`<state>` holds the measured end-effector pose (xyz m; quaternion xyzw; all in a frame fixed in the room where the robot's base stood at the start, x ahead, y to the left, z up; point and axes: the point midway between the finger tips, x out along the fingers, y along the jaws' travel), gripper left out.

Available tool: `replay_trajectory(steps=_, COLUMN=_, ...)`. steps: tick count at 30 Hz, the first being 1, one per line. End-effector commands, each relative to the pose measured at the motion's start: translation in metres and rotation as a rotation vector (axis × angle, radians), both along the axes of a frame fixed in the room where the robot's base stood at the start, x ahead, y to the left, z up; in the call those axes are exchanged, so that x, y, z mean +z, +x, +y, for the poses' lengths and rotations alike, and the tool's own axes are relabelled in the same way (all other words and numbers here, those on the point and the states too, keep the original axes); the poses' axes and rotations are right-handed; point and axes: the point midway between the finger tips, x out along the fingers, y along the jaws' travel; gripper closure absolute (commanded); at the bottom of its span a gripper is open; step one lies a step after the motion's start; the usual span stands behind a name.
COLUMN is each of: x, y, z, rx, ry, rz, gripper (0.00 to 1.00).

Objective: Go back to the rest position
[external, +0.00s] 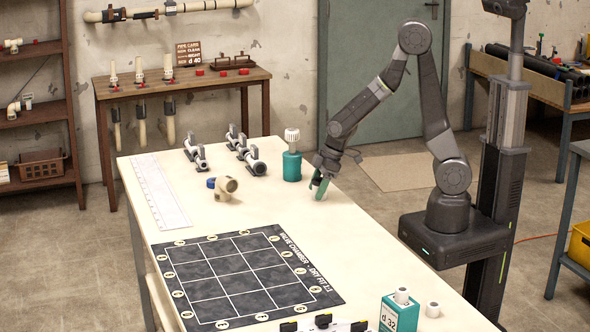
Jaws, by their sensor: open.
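My gripper (318,183) is low over the right side of the white table (225,228), pointing down. Its jaws are open, with a small white piece (322,190) standing at or between the fingertips. I cannot tell whether they touch it. My arm bends up from its base at the table's right edge and reaches down to the left. A teal bottle with a white ribbed cap (292,160) stands just left of and behind my gripper.
A beige pipe fitting with a blue end (225,187), grey clamp-like fittings (250,158) and a white ruler strip (160,190) lie on the table. A black grid mat (245,275) covers the front left. A teal box (399,314) and a white ring (432,309) stand at the front right.

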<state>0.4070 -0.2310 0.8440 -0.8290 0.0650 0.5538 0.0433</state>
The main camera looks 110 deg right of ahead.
Motion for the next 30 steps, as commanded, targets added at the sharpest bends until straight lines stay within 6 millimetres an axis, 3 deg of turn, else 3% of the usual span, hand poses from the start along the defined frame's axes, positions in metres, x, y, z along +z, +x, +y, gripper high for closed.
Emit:
replay_trajectory(steps=18, x=0.002, y=-0.001, z=0.0, rx=0.0, ry=0.0, rz=-0.001, gripper=0.38)
replay_trajectory(steps=30, x=0.048, y=-0.018, z=0.003, rx=0.001, ry=-0.002, rz=-0.004, gripper=0.38)
